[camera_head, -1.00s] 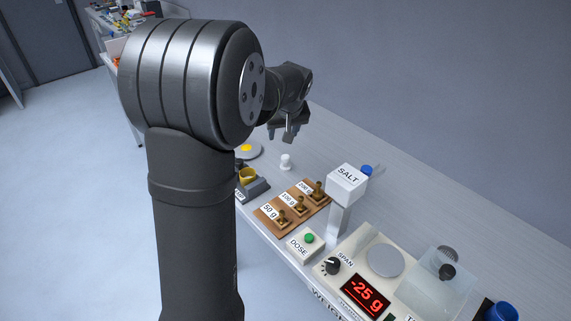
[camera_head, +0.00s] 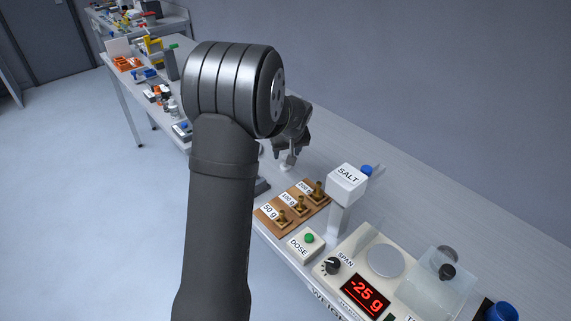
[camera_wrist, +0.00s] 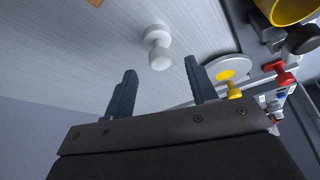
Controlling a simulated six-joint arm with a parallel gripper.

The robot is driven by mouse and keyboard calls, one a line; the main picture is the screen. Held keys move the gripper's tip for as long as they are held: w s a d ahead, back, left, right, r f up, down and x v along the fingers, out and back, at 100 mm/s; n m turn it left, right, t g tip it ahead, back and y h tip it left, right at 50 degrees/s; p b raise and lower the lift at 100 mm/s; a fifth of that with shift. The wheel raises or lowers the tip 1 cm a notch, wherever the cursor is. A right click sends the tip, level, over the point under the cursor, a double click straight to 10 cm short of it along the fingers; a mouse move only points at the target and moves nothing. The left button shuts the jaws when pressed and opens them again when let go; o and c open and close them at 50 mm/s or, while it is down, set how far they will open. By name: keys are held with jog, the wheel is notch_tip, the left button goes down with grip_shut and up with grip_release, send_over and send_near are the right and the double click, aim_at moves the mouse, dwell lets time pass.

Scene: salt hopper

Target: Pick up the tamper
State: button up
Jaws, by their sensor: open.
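The tamper is a small white knobbed piece (camera_wrist: 158,48) standing on the light grey bench. In the wrist view it lies ahead of the gap between my fingers, apart from both. In the head view my gripper (camera_head: 288,160) is low over the bench, with the white tamper (camera_head: 289,160) partly hidden at its fingertips. The wrist view shows my gripper (camera_wrist: 160,90) open, its two dark fingers apart with nothing between them.
In the head view, a wooden weight rack (camera_head: 292,207), a salt hopper (camera_head: 347,180) and a scale (camera_head: 366,270) stand nearby.

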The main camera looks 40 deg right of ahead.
aim_at(286, 156)
jog(key=x, duration=0.4)
jog(key=shift+w+d+f, duration=0.1)
jog(key=shift+w+f, duration=0.1)
jog(key=shift+f, duration=0.15)
jog(key=c, duration=1.1)
